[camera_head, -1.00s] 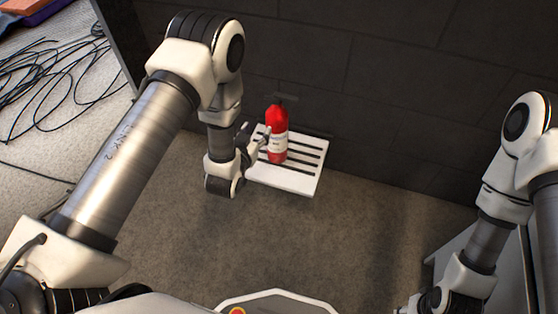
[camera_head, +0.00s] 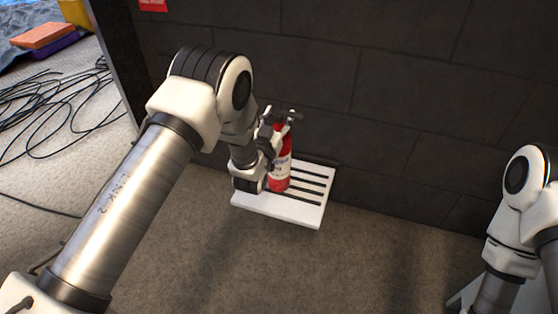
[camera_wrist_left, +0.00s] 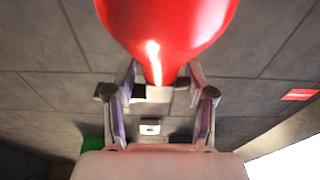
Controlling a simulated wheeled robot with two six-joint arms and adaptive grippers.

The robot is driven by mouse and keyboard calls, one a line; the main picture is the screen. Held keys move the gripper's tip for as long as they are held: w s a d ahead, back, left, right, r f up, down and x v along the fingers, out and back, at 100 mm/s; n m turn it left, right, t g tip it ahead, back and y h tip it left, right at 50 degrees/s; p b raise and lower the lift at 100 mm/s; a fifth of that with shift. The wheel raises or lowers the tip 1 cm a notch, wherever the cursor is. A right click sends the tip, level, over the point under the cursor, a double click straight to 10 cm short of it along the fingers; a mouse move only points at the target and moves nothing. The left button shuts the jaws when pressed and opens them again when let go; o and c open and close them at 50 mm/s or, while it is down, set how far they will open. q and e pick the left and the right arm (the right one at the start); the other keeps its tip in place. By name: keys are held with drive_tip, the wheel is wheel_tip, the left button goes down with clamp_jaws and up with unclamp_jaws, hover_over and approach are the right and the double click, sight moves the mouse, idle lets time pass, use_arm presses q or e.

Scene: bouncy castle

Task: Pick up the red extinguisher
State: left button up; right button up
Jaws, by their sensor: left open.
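The red extinguisher (camera_head: 281,174) stands upright on a white slatted stand by the dark wall, with a pale label on its front. Part of it is hidden behind my left gripper (camera_head: 281,122), which is at its upper part. In the left wrist view the extinguisher (camera_wrist_left: 168,24) fills the top middle, large and close. There my left gripper (camera_wrist_left: 160,98) has its two fingers apart, either side of the extinguisher's lower outline in the picture. I cannot tell whether they touch it. My right gripper is out of view.
The white slatted stand (camera_head: 290,208) sits on brown carpet against the dark block wall (camera_head: 400,90). Black cables (camera_head: 50,110) lie on the pale floor at left. A red sign (camera_head: 153,5) is on the wall. Carpet in front of the stand is clear.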

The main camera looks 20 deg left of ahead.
use_arm(q)
clamp_jaws()
drive_tip(key=shift+r, duration=0.1)
drive_tip(key=shift+r, duration=0.15)
